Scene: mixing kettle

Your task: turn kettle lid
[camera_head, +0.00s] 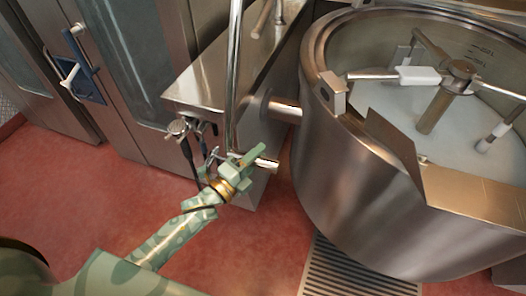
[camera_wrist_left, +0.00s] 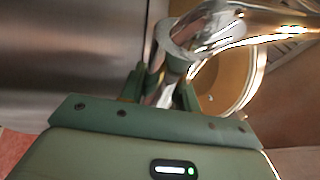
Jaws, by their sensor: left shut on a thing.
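The large steel kettle (camera_head: 345,190) stands at the right, open at the top, with a stirrer (camera_head: 462,70) over pale contents. I cannot make out a closed lid over it. A metal bar (camera_head: 232,80) rises beside the kettle, left of its side. My left gripper (camera_head: 243,168) is at the lower end of this bar, apart from the kettle wall. In the left wrist view its fingers (camera_wrist_left: 163,92) are shut on a shiny metal bar (camera_wrist_left: 170,78), which joins a curved metal piece (camera_wrist_left: 185,35). My right gripper is not in view.
A steel cabinet (camera_head: 205,85) with a valve and hose stands left of the kettle. Glass-doored units (camera_head: 125,70) with a blue handle (camera_head: 85,75) line the left. A floor grate (camera_head: 345,275) lies below the kettle. The red floor (camera_head: 60,200) is clear at the left.

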